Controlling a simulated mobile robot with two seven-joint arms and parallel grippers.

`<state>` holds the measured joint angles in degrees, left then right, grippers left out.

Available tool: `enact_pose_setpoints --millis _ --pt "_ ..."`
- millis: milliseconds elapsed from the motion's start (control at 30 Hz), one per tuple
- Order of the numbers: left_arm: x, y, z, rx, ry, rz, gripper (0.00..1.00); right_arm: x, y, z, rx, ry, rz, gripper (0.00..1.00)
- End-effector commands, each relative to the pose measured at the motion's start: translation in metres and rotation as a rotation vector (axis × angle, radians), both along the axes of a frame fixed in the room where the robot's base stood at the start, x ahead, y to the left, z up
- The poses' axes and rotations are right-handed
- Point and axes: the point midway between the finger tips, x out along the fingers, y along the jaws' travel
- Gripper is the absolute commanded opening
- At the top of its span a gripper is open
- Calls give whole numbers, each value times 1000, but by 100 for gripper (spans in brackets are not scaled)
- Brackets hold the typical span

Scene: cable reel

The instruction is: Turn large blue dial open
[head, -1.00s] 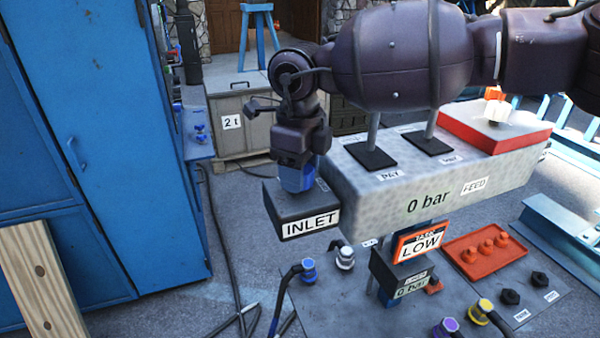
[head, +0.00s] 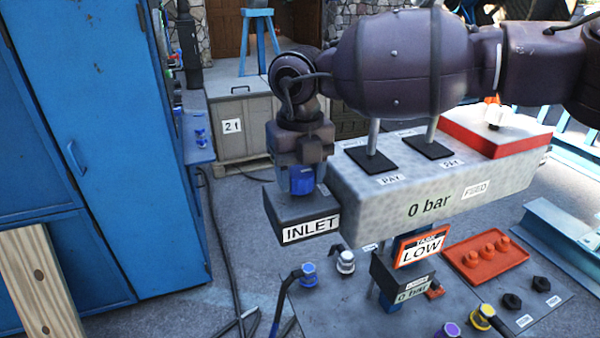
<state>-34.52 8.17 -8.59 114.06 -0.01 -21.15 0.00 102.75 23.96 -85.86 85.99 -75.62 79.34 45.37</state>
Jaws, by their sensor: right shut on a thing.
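The large blue dial (head: 301,181) stands on top of the dark box labelled INLET (head: 303,222), at the left end of the grey panel. My right gripper (head: 300,168) comes down over the dial from above and is shut on it. The fingers and the wrist hide the dial's upper part. The panel's front (head: 440,203) reads "0 bar". My left gripper is not in view.
A blue cabinet (head: 95,130) stands at the left.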

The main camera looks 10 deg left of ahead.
Motion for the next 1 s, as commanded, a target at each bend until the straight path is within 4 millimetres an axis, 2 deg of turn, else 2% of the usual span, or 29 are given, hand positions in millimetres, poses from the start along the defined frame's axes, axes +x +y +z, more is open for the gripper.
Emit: enact_pose_setpoints --millis 567,600,767,1000 --pt "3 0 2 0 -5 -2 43 1 0 2 2 -3 -38 27" --pt "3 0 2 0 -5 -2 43 1 0 2 2 -3 -38 52" --pt "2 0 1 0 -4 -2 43 1 0 1 2 -2 -36 76" --pt "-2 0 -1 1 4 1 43 0 0 1 1 -1 -35 76"
